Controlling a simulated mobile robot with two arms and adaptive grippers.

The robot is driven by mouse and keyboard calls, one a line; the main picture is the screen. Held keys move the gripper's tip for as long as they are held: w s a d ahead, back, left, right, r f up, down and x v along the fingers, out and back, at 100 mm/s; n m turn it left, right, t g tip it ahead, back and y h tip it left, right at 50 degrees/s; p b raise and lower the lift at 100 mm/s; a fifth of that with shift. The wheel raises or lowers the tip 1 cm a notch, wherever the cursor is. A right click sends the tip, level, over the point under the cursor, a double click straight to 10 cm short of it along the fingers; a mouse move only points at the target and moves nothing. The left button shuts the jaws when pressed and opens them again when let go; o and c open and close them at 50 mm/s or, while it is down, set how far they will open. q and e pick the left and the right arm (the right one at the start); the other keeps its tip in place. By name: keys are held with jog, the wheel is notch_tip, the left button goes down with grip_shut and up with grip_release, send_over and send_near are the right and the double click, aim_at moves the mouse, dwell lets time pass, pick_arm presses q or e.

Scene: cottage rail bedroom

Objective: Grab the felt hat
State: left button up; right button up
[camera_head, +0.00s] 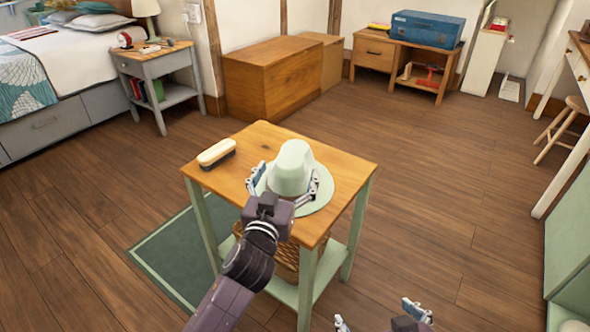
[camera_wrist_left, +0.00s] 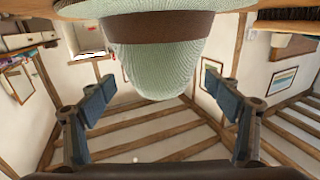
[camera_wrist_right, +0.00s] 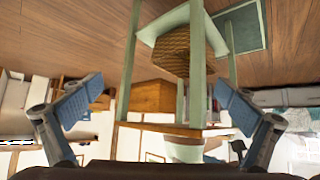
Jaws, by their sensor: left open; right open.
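The felt hat (camera_head: 291,168) is pale green with a tall crown and a wide brim. It sits upright on the wooden top of a small green-legged table (camera_head: 345,165). My left gripper (camera_head: 285,182) is open, with one finger on each side of the crown, above the brim. In the left wrist view the hat (camera_wrist_left: 155,60) shows a brown band, and its crown reaches toward the space between the open fingers (camera_wrist_left: 155,95). I cannot tell whether the fingers touch it. My right gripper (camera_head: 378,322) is open and empty, low in front of the table; its fingers (camera_wrist_right: 155,105) spread wide.
A brush (camera_head: 216,154) with a cream top lies at the table's left corner. A woven basket (camera_head: 287,262) stands on the lower shelf. A green rug (camera_head: 165,262) lies left of the table. Open floor (camera_head: 450,180) lies to the right.

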aim_at(293, 153)
pick_arm(q)
jog(key=shift+w+d+r, duration=0.1)
jog(key=shift+w+r, duration=0.05)
jog(key=shift+w, duration=0.2)
jog(key=b+x, duration=0.1)
jog(key=x, duration=0.3)
jog(key=shift+w, duration=0.4)
jog(key=shift+w+d+r+b, duration=0.1)
jog(key=shift+w+b, duration=0.1)
jog(key=shift+b, duration=0.1)
pick_arm(e)
jog(key=w+a+r+t+y, duration=0.1)
jog(key=w+a+r+t, duration=0.1)
jog(key=w+r+t, duration=0.2)
notch_tip(293, 153, up, 4)
jog(key=shift+w+a+f, duration=0.15)
jog(key=shift+w+a, duration=0.1)
jog(key=shift+w, duration=0.3)
pick_arm(q)
jog(key=c, duration=1.5)
jog(key=shift+c, duration=1)
jog(key=shift+r, duration=0.15)
